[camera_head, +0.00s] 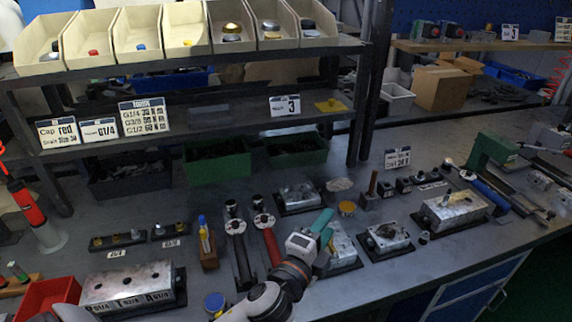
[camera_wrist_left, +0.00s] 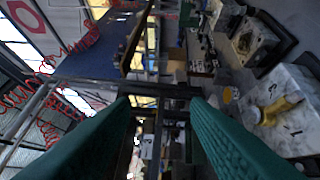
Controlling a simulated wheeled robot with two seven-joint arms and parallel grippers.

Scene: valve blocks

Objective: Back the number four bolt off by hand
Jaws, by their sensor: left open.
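My left gripper (camera_head: 326,232) is over the bench at the middle, its two teal fingers spread apart with nothing visible between them. In the left wrist view the fingers (camera_wrist_left: 165,120) frame the scene, wide apart. A silver valve block (camera_head: 342,248) lies just beside and partly behind the gripper in the head view. In the left wrist view a metal block (camera_wrist_left: 290,130) at right carries a brass fitting (camera_wrist_left: 278,108) and marks that read 3 and 1. I cannot make out a bolt marked four. My right gripper is not in view.
Other metal blocks stand at right (camera_head: 388,237), far right (camera_head: 453,210) and front left (camera_head: 128,286). Two torque-type wrenches, black (camera_head: 240,250) and red (camera_head: 270,243), lie left of the gripper. A shelf (camera_head: 200,70) with bins overhangs the back.

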